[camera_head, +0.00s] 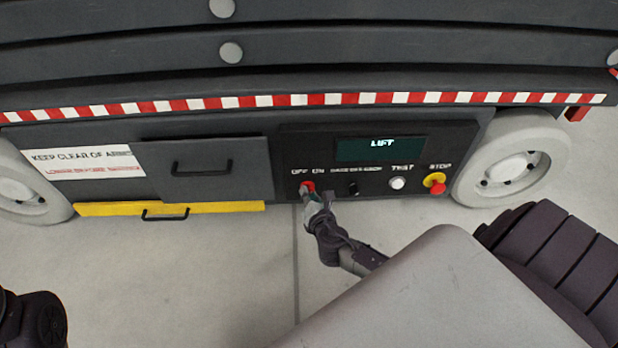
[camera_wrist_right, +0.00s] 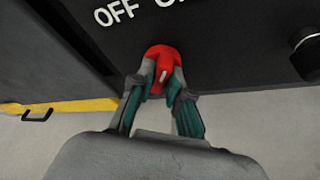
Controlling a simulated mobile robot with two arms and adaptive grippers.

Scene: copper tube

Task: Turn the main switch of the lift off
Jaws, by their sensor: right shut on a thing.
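The lift's main switch is a red rotary knob (camera_head: 308,186) below the OFF and ON labels on the dark control panel (camera_head: 300,146). In the right wrist view the red knob (camera_wrist_right: 161,57) has a pale mark, which looks roughly upright, slightly tilted. My right gripper (camera_head: 309,194) reaches the knob from below. Its two fingertips (camera_wrist_right: 160,80) lie on either side of the knob's grip and are shut on it. The fingers hide part of the knob. My left gripper is not in view; only a dark part of my left arm shows at the lower left of the head view.
Right of the switch are a black knob (camera_head: 352,188), a white TEST button (camera_head: 398,183) and a red STOP button (camera_head: 437,187) on yellow. A screen (camera_head: 380,149) reads LIFT. A drawer (camera_head: 217,168) and yellow strip (camera_head: 220,207) are left. Wheels (camera_head: 512,160) flank the panel.

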